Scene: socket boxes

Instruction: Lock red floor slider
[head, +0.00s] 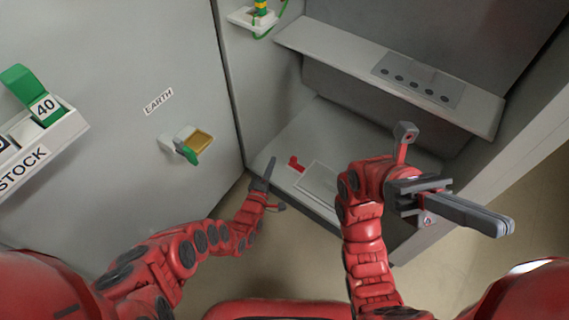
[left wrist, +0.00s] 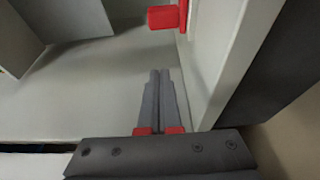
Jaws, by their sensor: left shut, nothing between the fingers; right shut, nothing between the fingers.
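The red floor slider (head: 296,163) is a small red piece on the cabinet's floor, near its front left. In the left wrist view the slider (left wrist: 163,17) shows at the top, beyond the fingertips, against a pale raised edge. My left gripper (head: 270,165) is shut and empty, just left of the slider and apart from it. Its closed fingers show in the left wrist view (left wrist: 159,80). My right gripper (head: 505,226) is shut and empty, at the right in front of the cabinet, pointing right, away from the slider.
A pale framed panel (head: 318,182) lies right of the slider on the cabinet floor. A shelf with a row of dark holes (head: 418,80) spans above. The grey left wall carries an EARTH label (head: 158,101), a green-handled fitting (head: 188,152) and a STOCK holder (head: 40,150).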

